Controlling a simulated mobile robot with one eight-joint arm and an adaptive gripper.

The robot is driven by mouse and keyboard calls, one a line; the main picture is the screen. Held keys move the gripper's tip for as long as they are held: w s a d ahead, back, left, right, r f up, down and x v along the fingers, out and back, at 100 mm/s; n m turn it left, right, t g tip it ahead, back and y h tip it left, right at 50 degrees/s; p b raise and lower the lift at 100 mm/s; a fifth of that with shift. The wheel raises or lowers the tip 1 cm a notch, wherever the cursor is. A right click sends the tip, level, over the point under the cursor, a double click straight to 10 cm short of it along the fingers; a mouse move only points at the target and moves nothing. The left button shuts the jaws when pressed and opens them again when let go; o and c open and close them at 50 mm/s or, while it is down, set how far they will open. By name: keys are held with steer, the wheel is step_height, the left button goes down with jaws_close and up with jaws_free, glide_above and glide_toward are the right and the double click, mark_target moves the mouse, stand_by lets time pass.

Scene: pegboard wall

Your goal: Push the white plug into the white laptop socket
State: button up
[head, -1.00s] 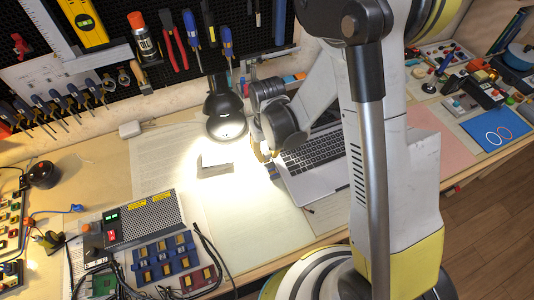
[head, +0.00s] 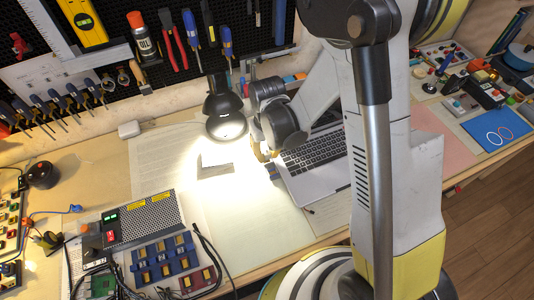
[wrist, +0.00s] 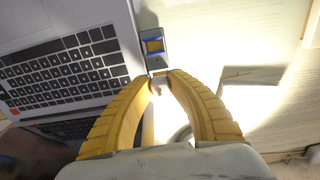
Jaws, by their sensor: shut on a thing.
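In the wrist view my gripper (wrist: 168,76) has its two yellow fingers closed at the tips on a small white plug (wrist: 158,73). Most of the plug is hidden between the fingertips. The tips are beside the right edge of the laptop (wrist: 62,68), near a small grey block with a blue and orange top (wrist: 153,42). I cannot make out the white socket, or whether the plug touches it. In the head view the laptop (head: 318,168) lies open on the bench, and my gripper (head: 263,154) is at its left edge, partly hidden by my wrist.
A lit black lamp (head: 225,120) stands close left of my wrist. A white charger block (head: 129,129) lies at the back left. Blue component tray (head: 163,258) and grey metal box (head: 145,220) are at the front left. The paper between them and the laptop is mostly clear.

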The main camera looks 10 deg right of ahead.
mark_target(267, 153)
steer(key=shift+f+b, duration=0.9)
steer(key=o, duration=0.8)
steer(key=shift+o, duration=0.2)
steer(key=shift+r+p, duration=1.7)
steer(key=shift+r, duration=0.8)
